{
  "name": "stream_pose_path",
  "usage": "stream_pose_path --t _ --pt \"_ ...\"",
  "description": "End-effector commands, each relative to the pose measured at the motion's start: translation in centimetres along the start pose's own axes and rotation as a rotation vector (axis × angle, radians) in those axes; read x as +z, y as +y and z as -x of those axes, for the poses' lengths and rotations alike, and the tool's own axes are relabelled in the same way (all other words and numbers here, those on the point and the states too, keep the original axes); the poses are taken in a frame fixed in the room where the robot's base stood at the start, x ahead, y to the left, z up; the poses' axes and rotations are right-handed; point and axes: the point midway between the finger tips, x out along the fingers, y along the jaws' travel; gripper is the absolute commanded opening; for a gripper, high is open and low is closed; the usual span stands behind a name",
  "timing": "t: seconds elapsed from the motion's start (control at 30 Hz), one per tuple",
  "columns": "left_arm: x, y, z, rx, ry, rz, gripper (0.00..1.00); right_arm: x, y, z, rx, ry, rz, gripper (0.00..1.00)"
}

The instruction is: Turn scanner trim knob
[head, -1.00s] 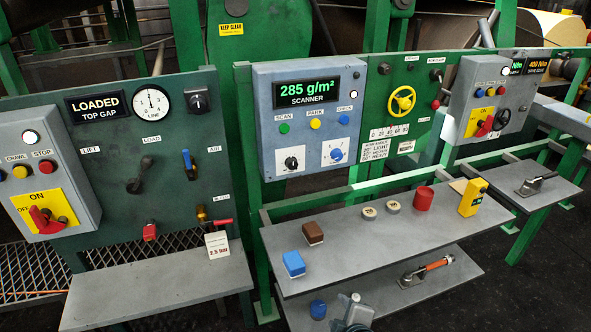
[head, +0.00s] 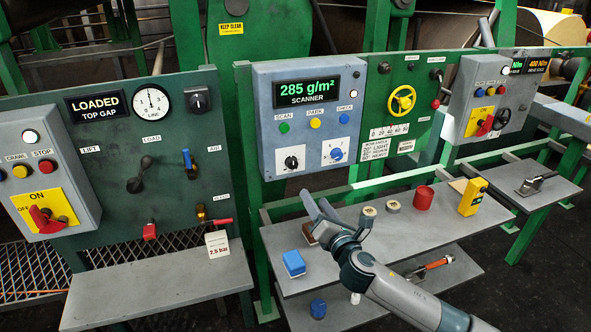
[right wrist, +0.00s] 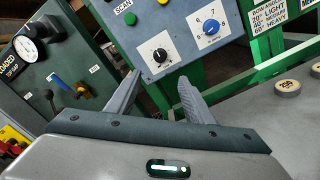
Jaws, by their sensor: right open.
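The blue-grey scanner box (head: 262,100) has a green display reading 285 g/m². Low on its front are a black knob (head: 291,162) and a blue knob (head: 337,154), each on a white plate. The print is too small to tell which is the trim knob. My right gripper (head: 314,197) is open and empty, below the box and in front of it, touching neither knob. In the right wrist view the black knob (right wrist: 160,55) shows just beyond the gap between the fingertips (right wrist: 159,77). The blue knob (right wrist: 211,27) is up and to the right. My left gripper is not in view.
Below the box a grey shelf (head: 400,232) holds a blue block (head: 293,263), a brown block partly hidden by my gripper, a red cup (head: 423,198) and a yellow device (head: 471,197). Green, yellow and blue buttons sit above the knobs. A green frame rail runs under the box.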

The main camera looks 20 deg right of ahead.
Motion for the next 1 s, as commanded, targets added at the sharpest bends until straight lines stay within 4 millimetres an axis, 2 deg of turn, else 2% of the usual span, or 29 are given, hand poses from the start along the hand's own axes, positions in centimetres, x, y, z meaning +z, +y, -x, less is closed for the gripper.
stream_pose_path --t 0.17,0.37,1.0 --pt "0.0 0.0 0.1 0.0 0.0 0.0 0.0 0.0 0.0 -0.2 -0.001 0.0 -0.002 0.48" --pt "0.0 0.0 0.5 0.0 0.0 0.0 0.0 0.1 0.1 -1.6 -0.001 -0.001 -0.003 0.48" --pt "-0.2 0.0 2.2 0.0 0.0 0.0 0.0 0.1 0.1 -11.3 -0.003 -0.001 -0.004 0.48"
